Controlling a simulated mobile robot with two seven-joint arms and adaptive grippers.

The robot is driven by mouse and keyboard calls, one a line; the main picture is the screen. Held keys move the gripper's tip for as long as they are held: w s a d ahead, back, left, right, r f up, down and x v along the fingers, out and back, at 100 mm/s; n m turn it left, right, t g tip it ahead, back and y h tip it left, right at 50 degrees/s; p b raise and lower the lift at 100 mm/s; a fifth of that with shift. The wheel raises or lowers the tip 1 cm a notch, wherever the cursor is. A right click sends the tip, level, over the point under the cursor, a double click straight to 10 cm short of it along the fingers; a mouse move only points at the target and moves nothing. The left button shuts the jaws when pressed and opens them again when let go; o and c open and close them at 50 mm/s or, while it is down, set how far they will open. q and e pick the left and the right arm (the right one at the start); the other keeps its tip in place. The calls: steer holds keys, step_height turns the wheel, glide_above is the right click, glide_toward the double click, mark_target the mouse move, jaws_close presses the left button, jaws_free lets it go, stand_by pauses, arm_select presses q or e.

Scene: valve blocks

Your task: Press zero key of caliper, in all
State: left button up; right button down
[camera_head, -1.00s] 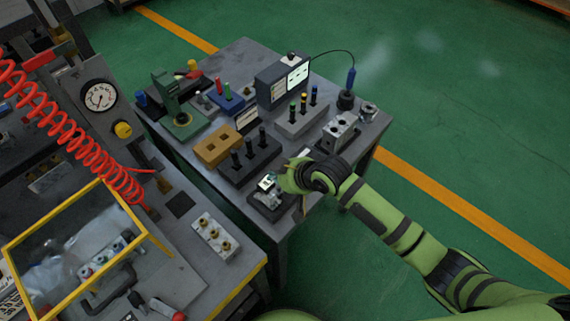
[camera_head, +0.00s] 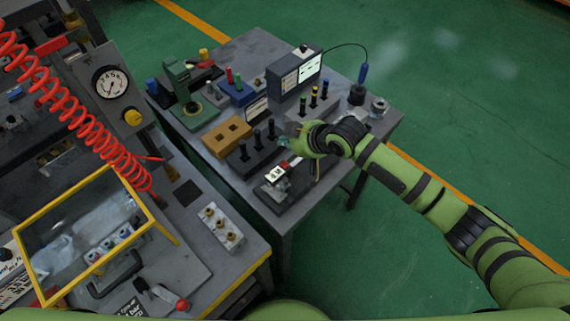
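The caliper (camera_head: 275,175) shows as a small pale display with a red part beside it, on a dark stand at the near edge of the grey table. Its keys are too small to make out. My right gripper (camera_head: 287,146) is just behind and above the display, apart from it in the picture. My green wrist partly covers it, and its fingers are too small and dark to tell open from shut. My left gripper is not in view.
A dark block with black pegs (camera_head: 256,148) and an orange-brown block (camera_head: 227,138) stand left of the gripper. A grey block with coloured pegs (camera_head: 312,105) and a screened meter (camera_head: 297,75) are behind. A workbench with a yellow-framed guard (camera_head: 157,215) is at left.

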steer(key=b, duration=0.6)
glide_above(286, 167)
step_height(286, 167, down, 7)
steer(key=shift+r, duration=0.1)
steer(key=shift+w+f+b, duration=0.1)
steer(key=shift+f+b, duration=0.35)
steer(key=shift+f, duration=0.2)
steer(key=shift+f, duration=0.1)
stand_by(0.3)
steer(key=shift+f, duration=0.35)
steer(key=shift+f+b, duration=0.3)
steer(key=shift+f, duration=0.1)
stand_by(0.5)
stand_by(0.4)
steer(key=shift+r+p, duration=0.8)
steer(key=shift+p, duration=0.1)
